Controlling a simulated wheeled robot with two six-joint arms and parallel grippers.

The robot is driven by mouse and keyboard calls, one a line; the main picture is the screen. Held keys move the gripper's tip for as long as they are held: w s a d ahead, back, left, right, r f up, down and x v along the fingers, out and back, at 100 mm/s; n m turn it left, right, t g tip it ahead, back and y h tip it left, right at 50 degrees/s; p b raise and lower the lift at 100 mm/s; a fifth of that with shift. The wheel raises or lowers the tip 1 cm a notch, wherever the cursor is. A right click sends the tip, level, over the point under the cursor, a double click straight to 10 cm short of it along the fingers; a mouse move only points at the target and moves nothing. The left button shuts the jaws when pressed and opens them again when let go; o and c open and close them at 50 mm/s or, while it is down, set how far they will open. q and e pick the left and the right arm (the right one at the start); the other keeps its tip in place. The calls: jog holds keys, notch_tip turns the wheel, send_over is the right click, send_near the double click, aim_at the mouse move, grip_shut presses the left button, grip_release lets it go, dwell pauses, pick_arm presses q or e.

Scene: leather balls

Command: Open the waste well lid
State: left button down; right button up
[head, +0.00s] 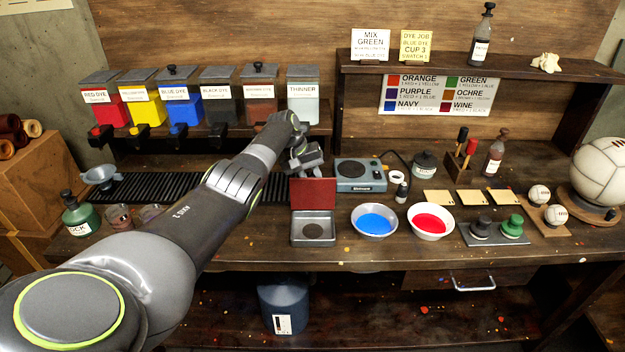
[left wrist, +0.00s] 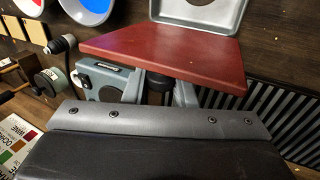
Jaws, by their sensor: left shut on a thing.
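The waste well (head: 313,238) is a shallow metal box on the bench with a dark round spot in its floor. Its dark red lid (head: 313,194) stands tilted up at the box's back edge, so the box is open. In the left wrist view, the lid (left wrist: 165,48) crosses the picture with the metal box (left wrist: 200,14) beyond it. My left gripper (head: 306,160) is behind the lid. My right gripper is not in view.
A blue-dye bowl (head: 375,222) and a red-dye bowl (head: 430,222) stand right of the box. A grey hotplate-like device (head: 361,175) sits close to my gripper. Dye dispensers (head: 186,110) line the back left, above a black slatted strip (head: 150,187).

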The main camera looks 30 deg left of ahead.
pick_arm(q)
jog(key=c, duration=1.2)
grip_release()
jog(key=shift+f, duration=0.1)
jog(key=shift+a+r, duration=0.15)
jog(key=shift+r, duration=0.3)
jog(key=b+v, duration=0.2)
jog(key=v, duration=1.4)
jog(key=shift+r, duration=0.25)
